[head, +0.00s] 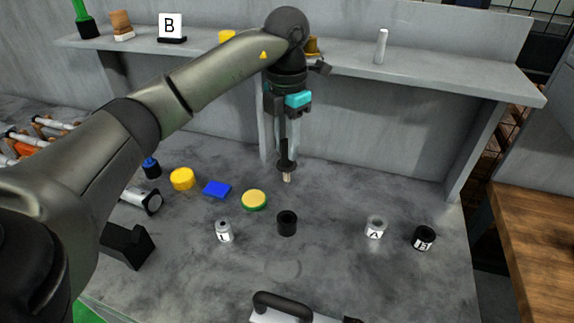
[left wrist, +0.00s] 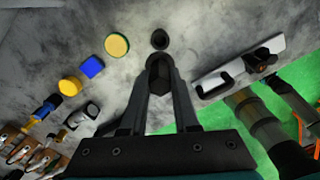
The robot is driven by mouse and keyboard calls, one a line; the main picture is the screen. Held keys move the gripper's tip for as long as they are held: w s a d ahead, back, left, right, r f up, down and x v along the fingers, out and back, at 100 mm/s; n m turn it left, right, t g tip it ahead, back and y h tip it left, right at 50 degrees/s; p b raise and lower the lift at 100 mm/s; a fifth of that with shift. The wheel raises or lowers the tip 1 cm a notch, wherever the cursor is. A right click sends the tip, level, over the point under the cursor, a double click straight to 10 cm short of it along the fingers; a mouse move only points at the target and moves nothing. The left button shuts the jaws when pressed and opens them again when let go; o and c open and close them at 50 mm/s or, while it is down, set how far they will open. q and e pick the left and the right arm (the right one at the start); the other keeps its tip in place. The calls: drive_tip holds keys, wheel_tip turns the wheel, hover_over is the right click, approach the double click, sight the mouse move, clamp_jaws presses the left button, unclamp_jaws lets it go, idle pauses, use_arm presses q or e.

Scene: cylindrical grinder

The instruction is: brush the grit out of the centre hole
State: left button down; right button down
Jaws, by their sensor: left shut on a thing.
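My left gripper (head: 287,158) is shut on a small brush (head: 287,177) with a dark body and a pale tip, held upright, tip down, above the bench. In the left wrist view my left gripper (left wrist: 159,82) shows the dark brush body (left wrist: 159,70) between its fingers. A black cylinder (head: 287,223) stands upright on the bench, nearer than the brush in the head view and apart from it. It also shows in the left wrist view (left wrist: 160,40). Its top looks dark and hollow; grit inside cannot be made out. My right gripper is not in view.
Labelled small cylinders stand left (head: 223,231) and right (head: 375,228), with a black one (head: 424,238) farther right. A yellow-green disc (head: 254,200), blue block (head: 217,189) and yellow cylinder (head: 182,178) lie left. A black-handled grey bar (head: 290,312) is in front. A shelf (head: 440,78) runs behind.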

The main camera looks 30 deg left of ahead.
use_arm(q)
wheel_tip(320, 180, up, 2)
drive_tip(key=shift+r, duration=0.15)
drive_tip(key=shift+d+r+p, duration=0.1)
drive_tip(key=shift+d+p, duration=0.1)
drive_tip(key=shift+p, duration=0.1)
drive_tip(key=s+d+f+h+p, duration=0.2)
drive_tip(key=s+d+f+p, duration=0.1)
drive_tip(key=s+d+p, duration=0.4)
drive_tip(key=s+d+f+g+h+p, duration=0.1)
drive_tip(key=s+d+f+p, duration=0.3)
drive_tip(key=d, duration=1)
drive_tip(key=shift+s+f+h+p, duration=0.2)
drive_tip(key=shift+s+h+p, duration=0.5)
drive_tip(key=shift+s+p, duration=1.15)
drive_tip(key=shift+s+b, duration=0.35)
drive_tip(key=shift+s, duration=0.05)
drive_tip(key=shift+f+b, duration=2.1)
drive_tip(key=shift+f, duration=0.45)
drive_tip(key=shift+f+b, duration=0.4)
drive_tip(key=shift+f, duration=0.1)
drive_tip(key=shift+w+d, duration=0.15)
drive_tip(key=shift+d, duration=0.1)
